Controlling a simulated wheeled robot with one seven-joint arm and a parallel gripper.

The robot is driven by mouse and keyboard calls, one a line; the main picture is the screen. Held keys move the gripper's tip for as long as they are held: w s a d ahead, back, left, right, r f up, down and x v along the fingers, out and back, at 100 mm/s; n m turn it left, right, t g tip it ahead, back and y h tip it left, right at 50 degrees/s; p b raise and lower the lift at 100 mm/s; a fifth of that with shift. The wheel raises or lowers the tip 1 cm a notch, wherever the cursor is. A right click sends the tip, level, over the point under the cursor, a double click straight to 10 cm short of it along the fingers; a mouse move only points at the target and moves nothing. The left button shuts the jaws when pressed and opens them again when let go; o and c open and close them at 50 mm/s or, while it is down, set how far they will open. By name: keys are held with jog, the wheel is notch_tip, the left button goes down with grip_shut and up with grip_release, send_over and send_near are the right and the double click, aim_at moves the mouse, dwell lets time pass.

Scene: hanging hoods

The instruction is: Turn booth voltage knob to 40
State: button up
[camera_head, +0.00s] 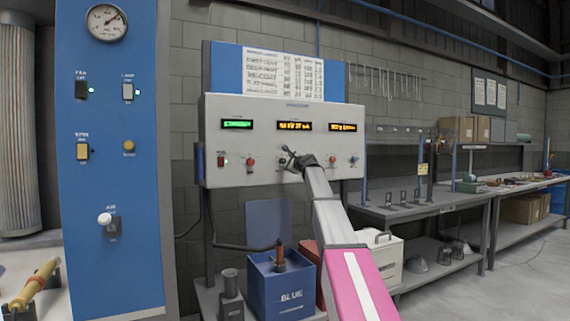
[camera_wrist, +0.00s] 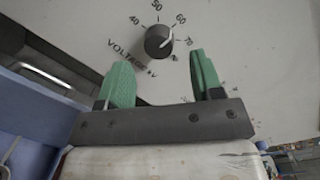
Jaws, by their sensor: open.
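The voltage knob (camera_wrist: 158,40) is a dark round dial on the pale panel in the wrist view. Marks 40, 50, 60 and 70 run around it, with "VOLTAGE kV" printed beside it. Its pale pointer line is turned to the right, between 60 and 70. My gripper (camera_wrist: 160,82) has two green fingers standing apart, with nothing between them. The knob is ahead of the gap, beyond the fingertips, and looks untouched. In the head view my gripper (camera_head: 296,160) is in front of the white control box (camera_head: 225,165) and hides the knob there.
The box has an amber middle display (camera_head: 294,126), too small to read surely, and a red knob (camera_head: 251,162) to the left. A blue bin (camera_head: 262,290) marked BLUE stands below. A grey workbench (camera_head: 420,208) is at right, and a blue panel (camera_head: 140,180) at left.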

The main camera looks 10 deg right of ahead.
aim_at(284, 161)
jog(key=x, duration=0.3)
jog(key=shift+w+a, duration=0.1)
jog(key=shift+w, duration=0.1)
jog(key=c, duration=0.9)
